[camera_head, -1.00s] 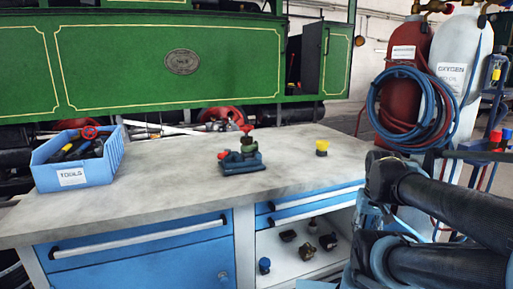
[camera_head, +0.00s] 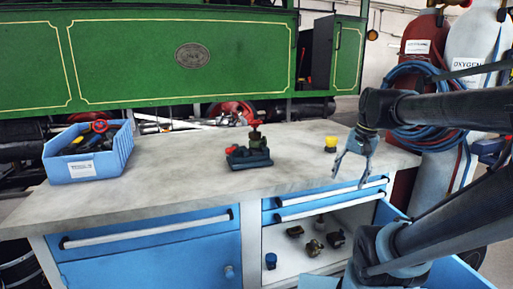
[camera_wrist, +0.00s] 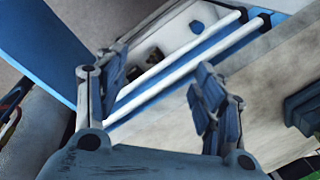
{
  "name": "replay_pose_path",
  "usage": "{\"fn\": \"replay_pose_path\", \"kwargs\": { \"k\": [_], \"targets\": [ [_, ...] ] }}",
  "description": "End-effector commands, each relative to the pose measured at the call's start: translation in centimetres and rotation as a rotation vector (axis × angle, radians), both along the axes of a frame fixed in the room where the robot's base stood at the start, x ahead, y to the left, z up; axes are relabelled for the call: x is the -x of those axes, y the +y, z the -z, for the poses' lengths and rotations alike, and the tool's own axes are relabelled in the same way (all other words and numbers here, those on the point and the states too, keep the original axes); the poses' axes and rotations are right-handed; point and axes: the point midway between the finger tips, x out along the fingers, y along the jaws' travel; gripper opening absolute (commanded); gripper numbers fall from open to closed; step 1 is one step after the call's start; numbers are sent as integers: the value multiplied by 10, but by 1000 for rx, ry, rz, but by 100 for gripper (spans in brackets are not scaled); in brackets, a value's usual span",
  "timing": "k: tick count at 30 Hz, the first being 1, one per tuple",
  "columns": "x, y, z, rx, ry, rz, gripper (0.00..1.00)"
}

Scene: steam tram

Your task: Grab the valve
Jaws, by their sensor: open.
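In the wrist view only part of a dark blue-green thing, likely the holder (camera_wrist: 303,108), shows at the right edge; the valve itself is not clear there. My gripper (camera_head: 350,176) hangs at the bench's front right edge, to the right of the valve and well apart from it. Its two fingers are spread with nothing between them, as the wrist view also shows (camera_wrist: 160,90).
A blue tools box (camera_head: 88,165) with a red wheel and tools stands at the bench's left. A yellow-topped object (camera_head: 331,145) stands between valve and gripper. Below are blue drawers (camera_head: 150,230) and an open shelf with small fittings. Gas cylinders (camera_head: 418,45) stand at right.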

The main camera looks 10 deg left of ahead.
Motion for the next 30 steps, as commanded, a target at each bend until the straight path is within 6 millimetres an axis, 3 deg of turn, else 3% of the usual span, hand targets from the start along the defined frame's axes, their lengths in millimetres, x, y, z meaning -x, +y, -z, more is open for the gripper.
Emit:
{"fn": "replay_pose_path", "kwargs": {
  "k": [6, 15, 24, 30],
  "targets": [
    [-52, 49, -63, -96, 106, 148, 63],
    [-117, 124, -133, -190, 283, 348, 63],
    [-174, 207, -185, -232, 481, 532, 63],
    [-195, 245, -203, -233, 574, 612, 63]
  ]
}}
